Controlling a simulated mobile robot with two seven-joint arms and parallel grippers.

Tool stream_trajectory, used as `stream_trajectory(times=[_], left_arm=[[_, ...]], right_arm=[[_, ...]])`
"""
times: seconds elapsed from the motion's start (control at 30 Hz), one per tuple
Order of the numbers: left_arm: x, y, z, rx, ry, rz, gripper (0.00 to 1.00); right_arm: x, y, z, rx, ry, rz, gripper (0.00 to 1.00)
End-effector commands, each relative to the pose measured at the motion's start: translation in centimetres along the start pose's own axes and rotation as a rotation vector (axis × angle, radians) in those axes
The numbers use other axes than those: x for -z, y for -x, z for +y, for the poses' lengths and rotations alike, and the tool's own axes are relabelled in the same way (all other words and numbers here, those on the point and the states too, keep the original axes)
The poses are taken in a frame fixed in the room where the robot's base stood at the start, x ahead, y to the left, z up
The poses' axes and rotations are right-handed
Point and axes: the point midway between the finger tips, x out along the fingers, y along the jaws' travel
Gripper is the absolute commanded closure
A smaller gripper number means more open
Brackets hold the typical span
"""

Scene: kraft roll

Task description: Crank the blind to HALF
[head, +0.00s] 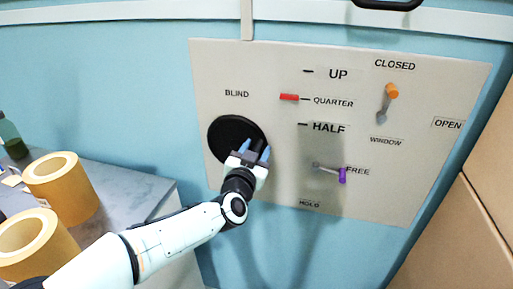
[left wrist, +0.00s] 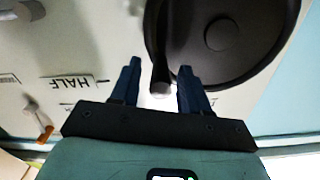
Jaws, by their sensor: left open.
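The black round crank wheel (head: 225,135) labelled BLIND is on the grey panel (head: 275,60); it fills the upper right of the left wrist view (left wrist: 225,35). My left gripper (head: 256,154) is open at the wheel's lower right edge. In the left wrist view its two dark blue fingers (left wrist: 157,75) stand on either side of the crank's dark handle (left wrist: 160,60), with gaps visible. The red pointer (head: 289,97) is level with the QUARTER mark (head: 333,102). The HALF mark (head: 328,127) is below it. My right gripper is not in view.
An orange-handled window lever (head: 391,92) and a purple-handled lever (head: 342,175) by FREE are right on the panel. A grey counter (head: 130,190) at left holds kraft rolls (head: 62,186) and a green bottle (head: 10,138). Cardboard-coloured boxes (head: 445,235) stand at right.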

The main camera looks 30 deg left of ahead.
Motion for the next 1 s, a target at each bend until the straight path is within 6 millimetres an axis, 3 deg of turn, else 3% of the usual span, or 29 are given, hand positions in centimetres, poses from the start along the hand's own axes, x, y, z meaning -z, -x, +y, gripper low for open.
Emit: stream_trajectory(times=[0.4,0.57,1.0], left_arm=[[-0.06,-0.93,-0.02,0.000,-0.001,-0.001,0.55],[-0.05,-0.92,-0.01,0.000,-0.001,-0.001,1.00],[-0.38,-0.90,0.15,-0.001,-0.057,-0.001,1.00]], right_arm=[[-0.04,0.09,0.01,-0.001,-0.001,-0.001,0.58],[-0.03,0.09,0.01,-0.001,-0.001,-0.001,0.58],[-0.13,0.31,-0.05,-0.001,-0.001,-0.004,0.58]])
